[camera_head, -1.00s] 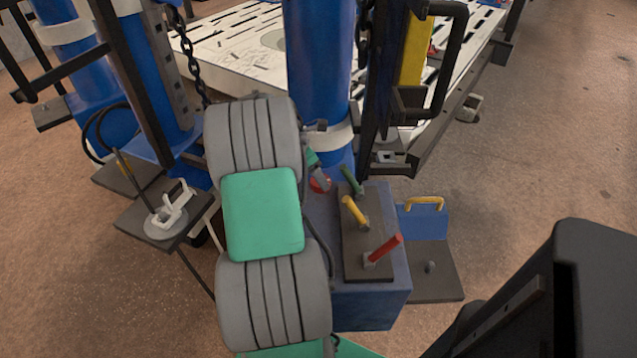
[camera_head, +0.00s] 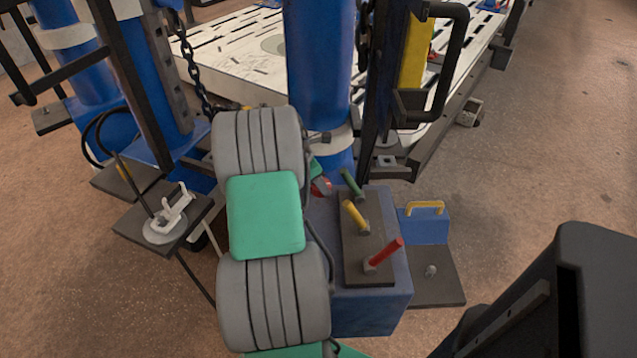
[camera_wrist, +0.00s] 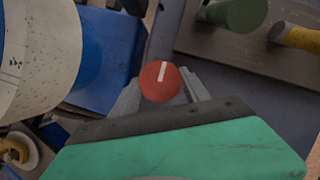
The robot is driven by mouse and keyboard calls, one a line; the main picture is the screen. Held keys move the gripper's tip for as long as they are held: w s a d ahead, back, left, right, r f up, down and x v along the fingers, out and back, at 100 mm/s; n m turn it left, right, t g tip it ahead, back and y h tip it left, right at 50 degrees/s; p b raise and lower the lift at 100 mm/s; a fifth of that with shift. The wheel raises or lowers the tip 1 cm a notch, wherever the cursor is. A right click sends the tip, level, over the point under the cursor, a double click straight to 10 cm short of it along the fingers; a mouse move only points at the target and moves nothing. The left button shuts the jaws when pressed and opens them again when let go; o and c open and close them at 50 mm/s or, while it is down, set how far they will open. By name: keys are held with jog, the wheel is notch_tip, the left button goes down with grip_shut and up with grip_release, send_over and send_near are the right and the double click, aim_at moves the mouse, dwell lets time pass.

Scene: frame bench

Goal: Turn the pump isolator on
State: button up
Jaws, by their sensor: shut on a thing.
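A red round knob (camera_wrist: 160,81) with a white line on its face is in the middle of the wrist view, on the blue-grey box (camera_head: 372,307). I take it to be the pump isolator. Its white line stands near upright in the wrist view, top leaning slightly right. My gripper (camera_wrist: 161,90) is shut on the knob, with a grey finger on each side. In the head view the knob (camera_head: 321,187) is partly hidden by my wrist, and the fingers are hard to make out.
Green (camera_head: 351,184), yellow (camera_head: 354,215) and red (camera_head: 384,254) levers stand on a dark plate just right of the knob. A blue post (camera_head: 318,70) rises behind it. A blue block with a yellow handle (camera_head: 425,207) is further right. Open floor lies right.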

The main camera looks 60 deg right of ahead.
jog(key=c, duration=0.4)
jog(key=shift+c, duration=0.2)
jog(key=shift+r+p, duration=0.1)
jog(key=shift+p, duration=0.35)
jog(key=shift+m+p, duration=0.35)
jog(key=shift+m, duration=0.05)
jog(key=m+y+p, duration=0.1)
jog(key=m+p, duration=0.1)
jog(key=p, duration=0.1)
jog(key=shift+r+g, duration=0.2)
jog(key=shift+g, duration=0.1)
jog(key=m+p, duration=0.2)
jog(key=m+g+y+p, duration=0.1)
jog(key=m+p, duration=0.1)
jog(key=shift+d+f+m, duration=0.15)
jog(key=shift+d+m, duration=0.05)
jog(key=shift+m, duration=0.1)
jog(key=m+y+p, duration=0.1)
jog(key=m, duration=0.1)
jog(key=m+y+p, duration=0.1)
jog(key=m, duration=0.2)
jog(key=shift+d+f+y, duration=0.1)
jog(key=shift+d+y, duration=0.05)
jog(key=shift+y, duration=0.15)
jog(key=m+y, duration=0.1)
jog(key=m, duration=0.4)
jog(key=shift+d+f+t+y, duration=0.1)
jog(key=shift+t+y, duration=0.2)
jog(key=shift+y, duration=0.1)
jog(key=shift+m, duration=0.4)
